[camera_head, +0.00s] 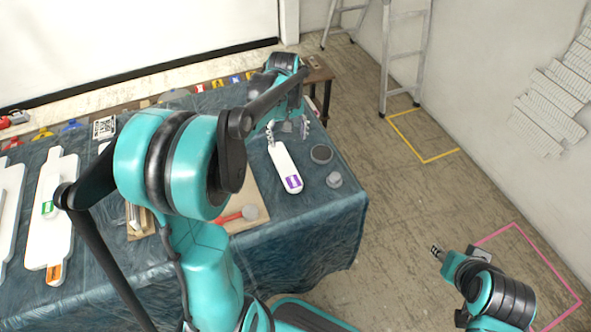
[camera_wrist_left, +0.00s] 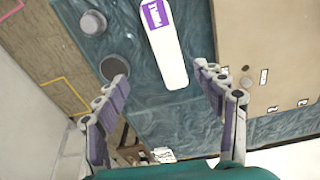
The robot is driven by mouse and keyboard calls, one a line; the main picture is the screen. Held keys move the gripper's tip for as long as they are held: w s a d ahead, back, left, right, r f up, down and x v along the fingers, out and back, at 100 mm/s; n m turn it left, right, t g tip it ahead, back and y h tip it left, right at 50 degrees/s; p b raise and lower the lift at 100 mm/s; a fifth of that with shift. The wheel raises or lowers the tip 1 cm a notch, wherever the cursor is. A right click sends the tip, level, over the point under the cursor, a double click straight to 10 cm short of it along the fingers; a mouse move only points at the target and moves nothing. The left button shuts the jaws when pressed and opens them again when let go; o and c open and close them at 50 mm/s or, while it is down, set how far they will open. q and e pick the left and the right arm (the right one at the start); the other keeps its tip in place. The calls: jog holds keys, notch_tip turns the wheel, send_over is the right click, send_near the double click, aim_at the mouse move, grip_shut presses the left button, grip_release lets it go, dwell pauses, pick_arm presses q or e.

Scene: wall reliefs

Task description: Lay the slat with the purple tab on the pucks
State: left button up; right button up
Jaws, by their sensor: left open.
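The white slat with the purple tab (camera_head: 283,160) lies on the blue-green cloth, its purple end toward the front. It also shows in the left wrist view (camera_wrist_left: 169,55). A dark round puck (camera_head: 321,154) and a smaller grey puck (camera_head: 334,180) sit to its right; both show in the wrist view, the dark one (camera_wrist_left: 114,68) and the grey one (camera_wrist_left: 93,22). My left gripper (camera_head: 288,128) is open and empty at the slat's far end, its fingers (camera_wrist_left: 162,74) apart on either side in the wrist view. My right gripper (camera_head: 437,251) is away from the table; its jaw state is unclear.
Other white slats, one with green and orange marks (camera_head: 50,215), lie at the left. A brown board (camera_head: 248,185) carries a red-handled tool (camera_head: 235,216) and is partly hidden by my left arm. A ladder (camera_head: 404,50) stands beyond the table.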

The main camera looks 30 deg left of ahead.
pick_arm(q)
jog(key=s+d+r+m+t, duration=0.1)
jog(key=s+d+m+t, duration=0.2)
jog(key=s+d, duration=0.3)
jog(key=s+d+r+m+t, duration=0.2)
jog(key=s+d+m, duration=0.3)
jog(key=s, duration=0.6)
jog(key=shift+s+d+r+m+t, duration=0.25)
jog(key=shift+d+m+t, duration=0.15)
jog(key=shift+d+t, duration=0.5)
